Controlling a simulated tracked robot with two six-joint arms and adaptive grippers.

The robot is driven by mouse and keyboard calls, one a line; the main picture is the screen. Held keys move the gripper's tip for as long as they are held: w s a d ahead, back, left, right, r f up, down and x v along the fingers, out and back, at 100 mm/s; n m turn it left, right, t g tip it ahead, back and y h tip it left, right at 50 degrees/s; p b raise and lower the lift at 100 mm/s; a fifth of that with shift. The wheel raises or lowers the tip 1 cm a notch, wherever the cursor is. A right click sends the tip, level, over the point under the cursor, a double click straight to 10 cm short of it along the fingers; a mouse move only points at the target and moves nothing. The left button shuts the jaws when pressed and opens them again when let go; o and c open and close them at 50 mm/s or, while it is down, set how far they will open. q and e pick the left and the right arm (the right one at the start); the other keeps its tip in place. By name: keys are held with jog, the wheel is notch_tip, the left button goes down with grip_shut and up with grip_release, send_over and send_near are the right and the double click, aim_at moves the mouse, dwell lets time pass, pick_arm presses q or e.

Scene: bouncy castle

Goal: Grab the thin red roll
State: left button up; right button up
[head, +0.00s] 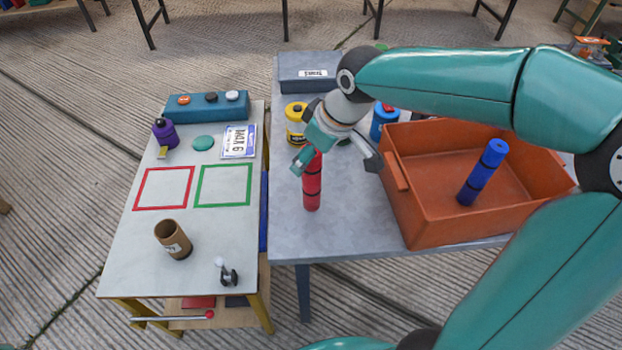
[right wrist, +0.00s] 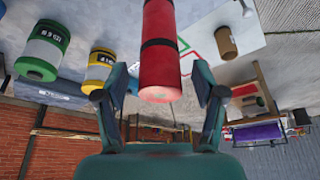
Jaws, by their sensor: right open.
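The thin red roll (head: 312,188) with dark bands stands upright on the grey table, left of the orange crate. My right gripper (head: 336,164) is open over its upper part, with one finger partly hiding the roll's top in the head view. In the right wrist view the red roll (right wrist: 161,52) reaches in from the top, with its near end between the two spread fingers of the gripper (right wrist: 152,90). A visible gap lies on each side, so the fingers are not closed on it. My left gripper is not in view.
The orange crate (head: 440,233) with a blue roll (head: 483,172) in it stands right of the red roll. A yellow can (head: 295,124) and a blue can (head: 384,121) stand behind. The left table holds a brown tube (head: 173,239) and red and green outlined squares.

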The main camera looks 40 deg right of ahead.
jog(key=shift+c, duration=0.3)
grip_shut()
jog(key=shift+r, duration=0.2)
